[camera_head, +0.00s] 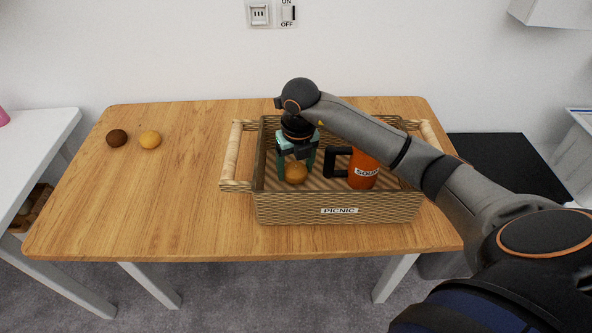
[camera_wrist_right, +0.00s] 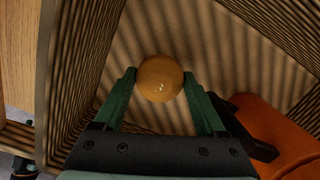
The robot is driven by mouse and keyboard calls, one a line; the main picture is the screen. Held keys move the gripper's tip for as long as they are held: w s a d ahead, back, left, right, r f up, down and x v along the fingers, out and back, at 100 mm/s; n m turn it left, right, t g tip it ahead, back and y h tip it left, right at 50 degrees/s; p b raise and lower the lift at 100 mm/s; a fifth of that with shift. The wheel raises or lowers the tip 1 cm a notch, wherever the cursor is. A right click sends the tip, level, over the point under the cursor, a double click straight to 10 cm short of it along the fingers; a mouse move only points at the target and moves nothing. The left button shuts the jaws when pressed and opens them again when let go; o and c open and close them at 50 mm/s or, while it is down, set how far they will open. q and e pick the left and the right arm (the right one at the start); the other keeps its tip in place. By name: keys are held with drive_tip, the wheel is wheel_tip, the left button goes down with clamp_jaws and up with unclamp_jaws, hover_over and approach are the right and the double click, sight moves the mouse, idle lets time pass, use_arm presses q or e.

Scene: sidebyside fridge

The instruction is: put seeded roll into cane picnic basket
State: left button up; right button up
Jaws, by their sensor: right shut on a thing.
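The cane picnic basket (camera_head: 283,209) stands on the right part of the wooden table, with a PICNIC label on its front. My right gripper (camera_head: 296,172) reaches down inside it and is shut on a round golden roll, the seeded roll (camera_head: 296,174). In the right wrist view the roll (camera_wrist_right: 160,78) shows a few pale specks and sits between the green fingertips (camera_wrist_right: 160,84), low over the striped basket floor. I cannot tell whether it touches the floor.
An orange soup flask (camera_head: 363,172) with a black handle stands in the basket, just right of my right gripper. A dark brown roll (camera_head: 117,138) and a golden roll (camera_head: 150,139) lie at the table's back left. The table's left front (camera_head: 140,205) is clear.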

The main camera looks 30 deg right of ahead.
sight(297, 170)
drive_tip(key=shift+f, duration=0.75)
drive_tip(key=shift+f, duration=0.15)
drive_tip(key=o, duration=1.3)
drive_tip(key=r, duration=0.4)
drive_tip(key=s+r, duration=0.1)
drive_tip(key=r, duration=0.7)
drive_tip(key=shift+s+a+r, duration=0.15)
